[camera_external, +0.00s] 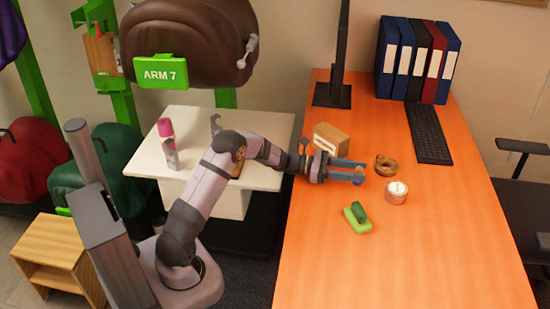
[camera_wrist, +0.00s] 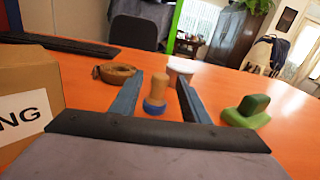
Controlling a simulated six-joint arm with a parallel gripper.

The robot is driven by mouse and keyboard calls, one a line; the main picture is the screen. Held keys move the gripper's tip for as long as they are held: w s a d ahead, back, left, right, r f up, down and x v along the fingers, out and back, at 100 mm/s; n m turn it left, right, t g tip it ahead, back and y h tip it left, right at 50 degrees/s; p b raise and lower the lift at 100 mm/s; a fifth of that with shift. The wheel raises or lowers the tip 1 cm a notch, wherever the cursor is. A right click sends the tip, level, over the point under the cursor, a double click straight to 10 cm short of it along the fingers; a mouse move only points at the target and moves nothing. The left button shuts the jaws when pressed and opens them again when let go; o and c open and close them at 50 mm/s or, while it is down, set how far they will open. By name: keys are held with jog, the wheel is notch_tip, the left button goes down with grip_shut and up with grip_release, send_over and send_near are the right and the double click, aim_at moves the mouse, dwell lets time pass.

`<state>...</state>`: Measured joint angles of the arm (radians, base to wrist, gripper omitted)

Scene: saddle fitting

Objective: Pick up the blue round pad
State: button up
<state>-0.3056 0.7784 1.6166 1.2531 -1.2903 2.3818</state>
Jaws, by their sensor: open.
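The blue round pad (camera_wrist: 153,107) is in the wrist view, with a tan wooden knob (camera_wrist: 156,91) standing upright on its blue base. It appears between the two blue fingers of my gripper (camera_wrist: 159,78), with a gap on each side. In the external view my gripper (camera_external: 363,172) is low over the orange desk, fingers pointing right, open and empty. I cannot make out the pad clearly there; the fingers seem to hide it.
On the orange desk (camera_external: 420,250) are a labelled cardboard box (camera_external: 331,139), a brown ring-shaped roll (camera_external: 386,165), a white-topped round tin (camera_external: 396,193) and a green-handled pad (camera_external: 357,218). A keyboard (camera_external: 428,133), monitor (camera_external: 335,93) and binders stand farther back. The front desk is clear.

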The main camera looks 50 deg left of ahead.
jog(key=x, duration=0.5)
grip_shut()
